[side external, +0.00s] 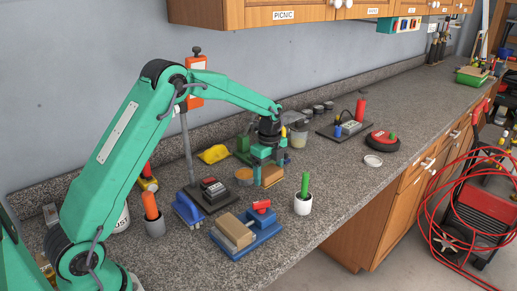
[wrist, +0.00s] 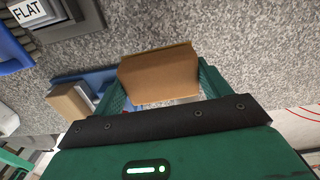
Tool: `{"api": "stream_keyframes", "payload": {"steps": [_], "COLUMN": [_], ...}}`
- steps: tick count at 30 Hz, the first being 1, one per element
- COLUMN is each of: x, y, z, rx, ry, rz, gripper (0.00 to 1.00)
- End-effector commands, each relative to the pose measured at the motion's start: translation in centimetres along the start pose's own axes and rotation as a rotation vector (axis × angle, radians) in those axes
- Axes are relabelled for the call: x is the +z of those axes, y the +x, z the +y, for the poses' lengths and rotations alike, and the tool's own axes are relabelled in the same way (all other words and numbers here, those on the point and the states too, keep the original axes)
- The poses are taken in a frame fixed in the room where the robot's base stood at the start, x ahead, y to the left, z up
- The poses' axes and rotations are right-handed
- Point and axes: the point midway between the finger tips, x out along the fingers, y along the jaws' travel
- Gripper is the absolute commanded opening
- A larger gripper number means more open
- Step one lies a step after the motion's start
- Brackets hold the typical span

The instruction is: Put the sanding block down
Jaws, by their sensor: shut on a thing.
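The sanding block (wrist: 158,75), a tan-brown block, sits between the two green fingers of my gripper (wrist: 162,85) in the wrist view. The fingers are shut on its two sides. In the side external view, the block (side external: 272,176) shows at the lower end of my gripper (side external: 262,160), low over the grey speckled countertop (side external: 340,180). I cannot tell whether its underside touches the counter. The fingers partly hide its sides.
A dark stand (side external: 210,197) and a blue item (side external: 187,209) are left. Counter right of the cup is clear.

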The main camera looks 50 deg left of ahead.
Motion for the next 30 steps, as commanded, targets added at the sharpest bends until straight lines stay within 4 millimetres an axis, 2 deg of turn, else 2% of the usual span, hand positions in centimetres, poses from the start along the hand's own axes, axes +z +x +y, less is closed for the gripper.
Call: {"api": "stream_keyframes", "payload": {"steps": [8, 21, 30], "x": [0.0, 0.0, 0.0], "y": [0.6, 3.6, 4.9], "z": [0.0, 0.0, 0.0], "rx": [0.001, 0.002, 0.000], "ry": [0.000, 0.000, 0.000], "rz": [0.000, 0.000, 0.000], "gripper": [0.58, 0.58, 0.58]}}
